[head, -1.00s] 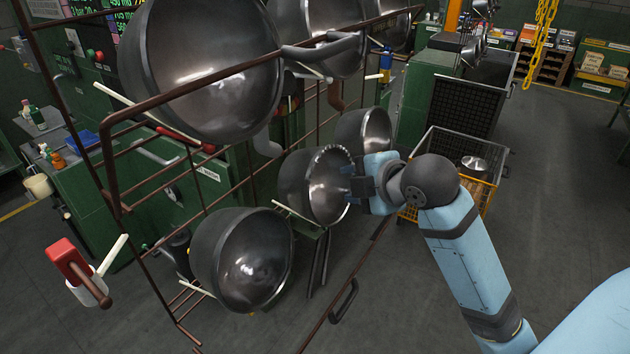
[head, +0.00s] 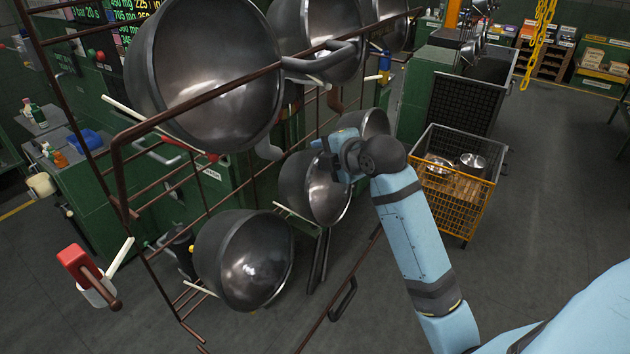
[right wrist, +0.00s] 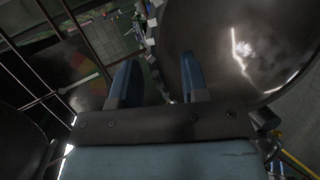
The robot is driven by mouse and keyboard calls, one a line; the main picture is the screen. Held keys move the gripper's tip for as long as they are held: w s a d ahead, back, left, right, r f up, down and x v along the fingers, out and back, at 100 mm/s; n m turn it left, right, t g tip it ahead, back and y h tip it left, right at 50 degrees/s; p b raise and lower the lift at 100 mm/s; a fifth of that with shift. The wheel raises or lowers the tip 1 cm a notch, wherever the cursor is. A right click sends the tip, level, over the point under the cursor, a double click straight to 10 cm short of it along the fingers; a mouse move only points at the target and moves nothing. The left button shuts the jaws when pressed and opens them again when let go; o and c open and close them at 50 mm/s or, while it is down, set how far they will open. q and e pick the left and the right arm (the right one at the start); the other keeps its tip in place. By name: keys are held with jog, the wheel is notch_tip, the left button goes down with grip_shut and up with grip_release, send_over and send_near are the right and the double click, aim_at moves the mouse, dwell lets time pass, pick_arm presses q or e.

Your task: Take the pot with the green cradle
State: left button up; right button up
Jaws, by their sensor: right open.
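Dark steel pots hang on a brown bar rack; I cannot make out a green cradle on any of them. My right gripper (head: 328,158) is at the upper rim of the middle lower pot (head: 326,198). In the right wrist view its two blue fingers (right wrist: 158,82) stand apart, open. A large pot (right wrist: 238,50) fills the upper right there, its rim running down toward the gap between the fingers. I cannot tell whether they touch it. The gripper hides part of the rim. My left gripper is not in view.
Other pots hang close by: a large one above left (head: 205,75), one below left (head: 245,262) and one behind (head: 374,123). Rack bars (head: 195,90) run in front. An orange mesh cart (head: 450,200) holding pots stands right.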

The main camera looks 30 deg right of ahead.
jog(key=shift+x, duration=1.45)
jog(key=shift+d, duration=0.1)
grip_shut()
jog(key=shift+r, duration=0.1)
